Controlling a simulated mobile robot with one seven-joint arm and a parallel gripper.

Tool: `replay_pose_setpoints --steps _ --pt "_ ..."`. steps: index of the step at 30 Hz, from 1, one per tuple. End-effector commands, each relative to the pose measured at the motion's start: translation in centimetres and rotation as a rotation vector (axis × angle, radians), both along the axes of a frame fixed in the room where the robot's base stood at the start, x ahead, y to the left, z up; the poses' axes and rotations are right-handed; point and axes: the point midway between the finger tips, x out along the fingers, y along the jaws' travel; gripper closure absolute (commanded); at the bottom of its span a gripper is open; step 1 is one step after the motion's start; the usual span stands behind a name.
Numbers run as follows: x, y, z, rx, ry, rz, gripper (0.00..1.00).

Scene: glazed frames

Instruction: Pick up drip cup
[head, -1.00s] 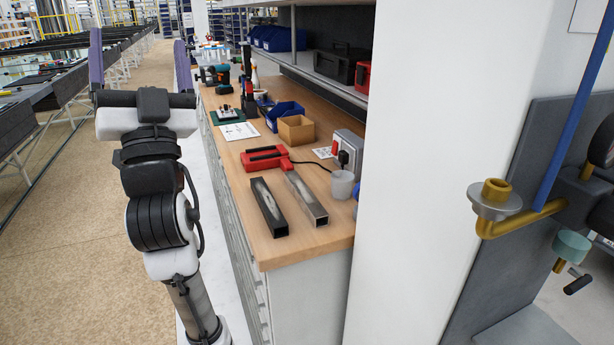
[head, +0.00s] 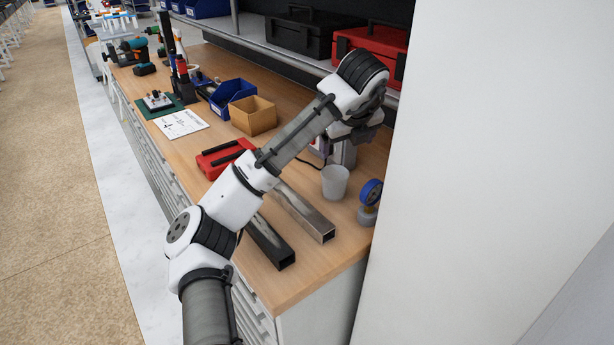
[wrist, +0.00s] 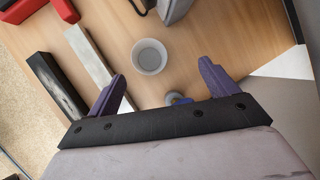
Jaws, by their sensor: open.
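The drip cup (head: 334,184) is a pale grey, open-topped cup standing upright on the wooden bench near its right end. In the wrist view the drip cup (wrist: 149,61) appears empty, just beyond and between my two purple fingertips. My gripper (wrist: 162,70) is open with nothing between its fingers and points down toward the bench. In the head view my arm reaches over the bench, and the fingers are hidden or too unclear to make out. I cannot tell the exact height of the fingertips above the cup.
A blue-rimmed gauge (head: 370,193) stands close to the cup's right, near the white wall (head: 490,150). Two metal bars, one dark (head: 270,243) and one bright (head: 305,212), lie to its left.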

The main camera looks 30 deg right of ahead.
Motion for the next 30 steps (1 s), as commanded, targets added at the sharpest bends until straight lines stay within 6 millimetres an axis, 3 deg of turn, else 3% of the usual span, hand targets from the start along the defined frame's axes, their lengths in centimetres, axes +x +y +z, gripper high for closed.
replay_pose_setpoints --steps 3,6,18,30 --pt "-1.0 0.2 -1.1 0.151 -0.001 -0.059 0.14" --pt "-1.0 0.2 -2.0 0.188 0.004 -0.075 0.14" --pt "1.5 -0.6 -8.0 0.182 0.007 -0.074 0.14" --pt "3.4 -0.7 -11.2 0.183 0.005 -0.07 0.14"
